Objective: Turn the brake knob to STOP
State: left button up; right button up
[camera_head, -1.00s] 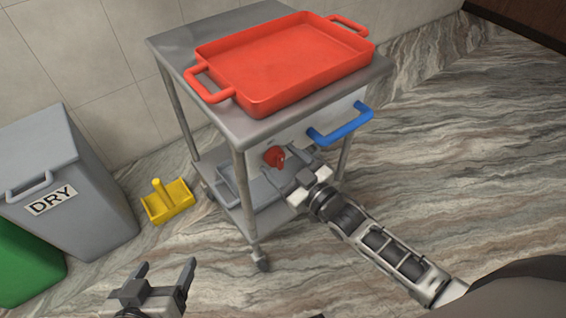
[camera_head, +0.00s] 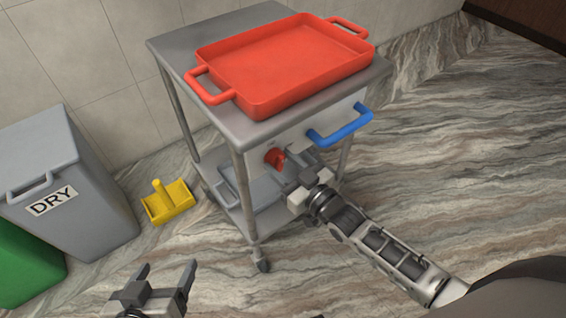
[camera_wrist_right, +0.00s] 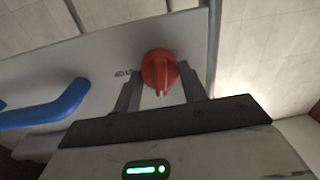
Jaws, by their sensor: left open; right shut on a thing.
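The red brake knob (camera_head: 274,157) sits on the white front panel of the metal cart, below the cart top. It also shows in the right wrist view (camera_wrist_right: 160,66), with its raised grip running toward my gripper. My right gripper (camera_head: 290,163) reaches the knob from the front right. In the right wrist view its fingers (camera_wrist_right: 160,92) stand on either side of the grip, shut on it. A small dark marking beside the knob is partly hidden and unreadable. My left gripper (camera_head: 167,272) is open and empty, low at the left, away from the cart.
A red tray (camera_head: 290,62) stands on the grey cart top (camera_head: 180,47). A blue handle (camera_head: 342,127) sticks out right of the knob. A grey DRY bin (camera_head: 75,180), a green bin (camera_head: 25,265) and a yellow dustpan-like item (camera_head: 167,203) are at left. The floor at right is clear.

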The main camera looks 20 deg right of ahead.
jog(key=m, duration=0.3)
jog(key=shift+m, duration=0.4)
jog(key=m, duration=0.4)
jog(key=shift+f+m+t, duration=0.1)
jog(key=shift+m+t, duration=0.2)
jog(key=m, duration=0.4)
jog(key=shift+m+b, duration=0.3)
pick_arm(q)
jog(key=shift+f+b, duration=0.25)
jog(key=shift+b, duration=0.1)
pick_arm(e)
jog(key=shift+f+m+h, duration=0.1)
jog(key=shift+m+h, duration=0.2)
jog(key=shift+m, duration=1.8)
jog(key=o, duration=1)
jog(key=v, duration=1.6)
jog(key=shift+f, duration=0.15)
